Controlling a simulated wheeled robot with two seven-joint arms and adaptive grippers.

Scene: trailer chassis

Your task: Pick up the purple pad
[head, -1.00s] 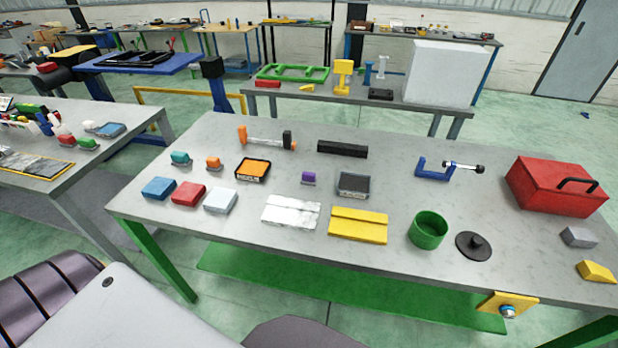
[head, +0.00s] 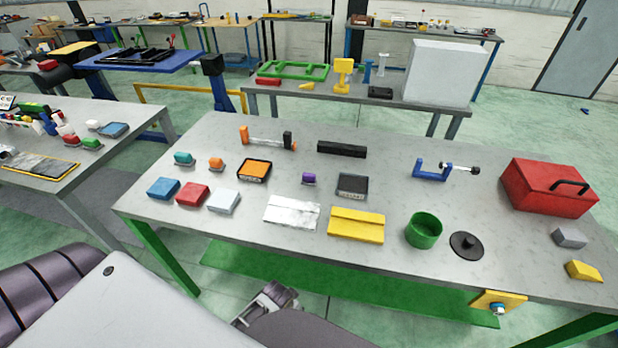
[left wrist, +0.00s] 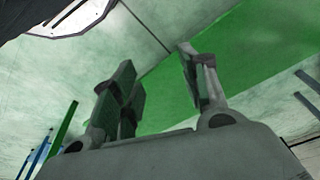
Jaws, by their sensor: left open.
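My left gripper (head: 268,302) is partly visible at the bottom of the head view, in front of the table's near edge and well away from the pad. In the left wrist view my left gripper (left wrist: 160,85) is open and empty, with the floor and a green panel beyond it. My right gripper is not in view.
Near the pad are the orange-topped tray (head: 254,170), the dark grey tray (head: 352,187), a black bar (head: 342,150), a white plate (head: 292,212) and a yellow plate (head: 356,225). A green cup (head: 423,230) and red toolbox (head: 549,188) stand to the right.

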